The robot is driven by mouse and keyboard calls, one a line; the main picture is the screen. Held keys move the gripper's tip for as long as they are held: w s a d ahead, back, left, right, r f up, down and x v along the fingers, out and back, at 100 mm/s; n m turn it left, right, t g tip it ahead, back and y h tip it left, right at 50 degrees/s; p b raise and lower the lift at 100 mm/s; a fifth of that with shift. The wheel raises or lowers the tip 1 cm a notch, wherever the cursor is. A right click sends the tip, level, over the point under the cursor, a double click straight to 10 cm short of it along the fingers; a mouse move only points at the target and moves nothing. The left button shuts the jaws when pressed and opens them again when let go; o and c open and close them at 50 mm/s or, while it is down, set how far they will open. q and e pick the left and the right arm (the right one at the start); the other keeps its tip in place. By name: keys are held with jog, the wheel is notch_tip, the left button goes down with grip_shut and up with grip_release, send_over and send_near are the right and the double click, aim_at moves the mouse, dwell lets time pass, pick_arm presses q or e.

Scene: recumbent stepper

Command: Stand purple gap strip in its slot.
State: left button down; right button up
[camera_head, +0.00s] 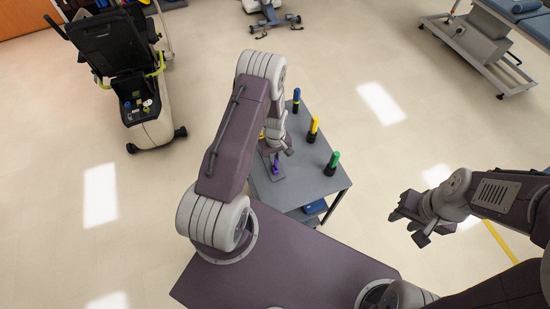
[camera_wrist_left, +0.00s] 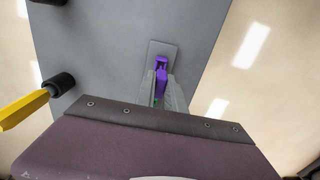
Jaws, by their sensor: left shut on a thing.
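The purple gap strip (camera_wrist_left: 161,80) is between the fingers of my left gripper (camera_wrist_left: 162,92), which is shut on it. Purple also shows just beyond the fingertips, over a small grey plate (camera_wrist_left: 163,46) on the table. I cannot tell whether the strip touches the plate or sits in a slot, as the gripper hides its lower part. In the head view the purple strip (camera_head: 276,168) shows below my left gripper (camera_head: 275,150), at the table's left side. My right gripper (camera_head: 413,222) is open and empty, off to the right over the floor.
The grey table (camera_head: 305,178) carries upright pieces in black bases: a blue one (camera_head: 296,100), a yellow one (camera_head: 313,129) and a green one (camera_head: 333,163). A blue item (camera_head: 315,207) lies below the tabletop. A black exercise seat (camera_head: 110,45) stands at the upper left.

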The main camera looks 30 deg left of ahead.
pick_arm(q)
jog(key=shift+f+b, duration=1.55)
jog(key=shift+f, duration=0.15)
dwell(1.0)
dwell(0.7)
jog(key=c, duration=1.3)
grip_release()
jog(key=shift+c, duration=0.2)
jog(key=shift+r+p, duration=2.35)
jog(key=shift+r, duration=0.7)
